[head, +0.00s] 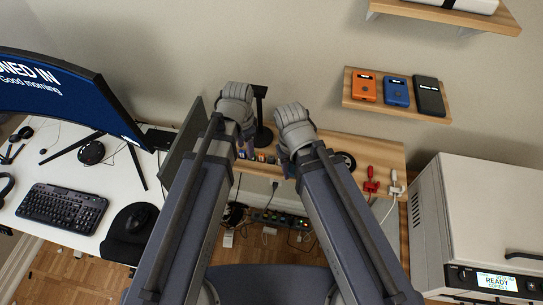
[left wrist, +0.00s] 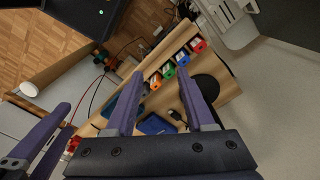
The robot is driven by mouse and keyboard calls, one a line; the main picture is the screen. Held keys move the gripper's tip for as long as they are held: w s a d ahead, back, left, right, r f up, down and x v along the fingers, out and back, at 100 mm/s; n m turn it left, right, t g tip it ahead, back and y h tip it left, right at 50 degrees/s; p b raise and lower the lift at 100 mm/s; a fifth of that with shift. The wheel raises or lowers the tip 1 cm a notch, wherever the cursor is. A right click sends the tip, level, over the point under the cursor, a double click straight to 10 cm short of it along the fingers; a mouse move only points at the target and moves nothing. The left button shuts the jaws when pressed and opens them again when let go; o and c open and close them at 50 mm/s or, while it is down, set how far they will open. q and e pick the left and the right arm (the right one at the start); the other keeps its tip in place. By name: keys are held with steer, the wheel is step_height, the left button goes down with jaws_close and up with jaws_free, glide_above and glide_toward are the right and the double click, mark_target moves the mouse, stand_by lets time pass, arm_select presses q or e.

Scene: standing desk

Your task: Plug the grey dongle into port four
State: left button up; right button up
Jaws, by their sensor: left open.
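My left gripper (left wrist: 163,78) is open and empty over the wooden desk; in the head view (head: 243,146) its arm partly covers it. A row of small coloured blocks, orange (left wrist: 155,81), green (left wrist: 168,71), blue (left wrist: 183,58) and red (left wrist: 198,45), lies beyond and between its fingers. A small dark plug-like piece (left wrist: 176,115) lies beside a dark blue flat object (left wrist: 154,125) between the fingers. I cannot tell which piece is the grey dongle, nor read any port number. My right gripper (left wrist: 69,117) has its fingers apart and appears empty; in the head view it is mostly hidden.
A black round-based stand (head: 263,137) stands behind the row. Red (head: 371,186) and white (head: 396,188) cabled connectors are at the desk's right. A wall shelf (head: 396,106) holds three devices. A power strip (head: 280,219) lies below. A white machine (head: 480,220) stands at right.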

mark_target(271, 158)
arm_select(q)
steer(key=d+m, duration=0.2)
steer(key=m, duration=0.1)
steer(key=w+d+m, duration=0.1)
steer(key=d+m, duration=0.5)
steer(key=m, duration=0.1)
steer(key=shift+w+r, duration=0.25)
steer(key=shift+w, duration=0.15)
step_height(271, 158, down, 8)
steer(key=b, duration=0.7)
steer(key=shift+b, duration=0.35)
steer(key=shift+r, duration=0.1)
jaws_close()
